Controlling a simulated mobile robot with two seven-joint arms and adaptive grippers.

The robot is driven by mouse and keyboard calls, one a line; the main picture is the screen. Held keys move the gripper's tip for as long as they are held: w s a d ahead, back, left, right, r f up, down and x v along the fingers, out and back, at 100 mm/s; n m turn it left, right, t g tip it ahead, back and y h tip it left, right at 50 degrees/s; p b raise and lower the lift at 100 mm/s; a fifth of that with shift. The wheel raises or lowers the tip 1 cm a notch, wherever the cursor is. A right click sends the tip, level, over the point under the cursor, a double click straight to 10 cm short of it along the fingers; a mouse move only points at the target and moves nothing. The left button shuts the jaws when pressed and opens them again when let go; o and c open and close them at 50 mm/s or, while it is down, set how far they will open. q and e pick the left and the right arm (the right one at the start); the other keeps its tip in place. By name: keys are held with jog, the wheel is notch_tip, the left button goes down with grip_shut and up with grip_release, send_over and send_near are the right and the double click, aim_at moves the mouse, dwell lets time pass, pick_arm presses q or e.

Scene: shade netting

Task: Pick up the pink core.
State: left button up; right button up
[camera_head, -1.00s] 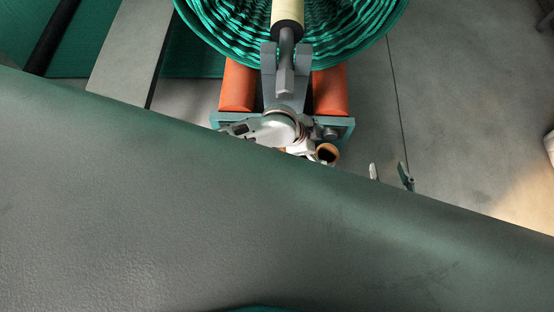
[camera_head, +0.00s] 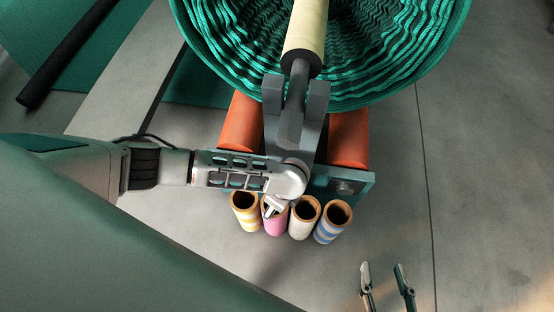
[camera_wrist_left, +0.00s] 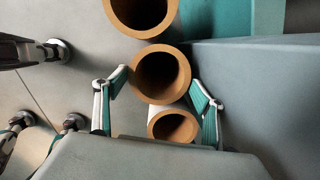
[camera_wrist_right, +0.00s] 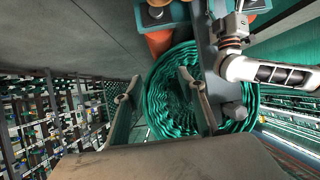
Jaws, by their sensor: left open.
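The pink core (camera_head: 275,226) stands upright in a row of tubes, between a yellow-striped core (camera_head: 245,212) and a whitish core (camera_head: 304,218). My left gripper (camera_head: 272,208) is over the pink core and hides part of its rim. In the left wrist view, the left fingers (camera_wrist_left: 158,80) are spread on either side of the middle tube mouth (camera_wrist_left: 160,73), which appears to be the pink core by its place in the row. I cannot tell whether they touch it. My right gripper (camera_head: 383,268) is open and empty, low at the right.
A blue-striped core (camera_head: 333,222) ends the row at the right. Behind stand orange rollers (camera_head: 348,138), a grey bracket (camera_head: 316,98) and a large green netting roll (camera_head: 420,50). The floor (camera_head: 480,190) at the right is clear.

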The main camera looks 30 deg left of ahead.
pick_arm(q)
jog(key=f+b, duration=0.2)
jog(key=f, duration=0.1)
jog(key=a+f+b, duration=0.1)
jog(key=f, duration=0.1)
jog(key=shift+f, duration=0.15)
jog(key=shift+d, duration=0.1)
jog(key=c, duration=1.7)
pick_arm(e)
jog(key=a, duration=0.1)
jog(key=a+m, duration=0.2)
jog(key=shift+w+r+t+y, duration=0.15)
jog(key=shift+r+t+y, duration=0.15)
jog(key=shift+r+y, duration=0.1)
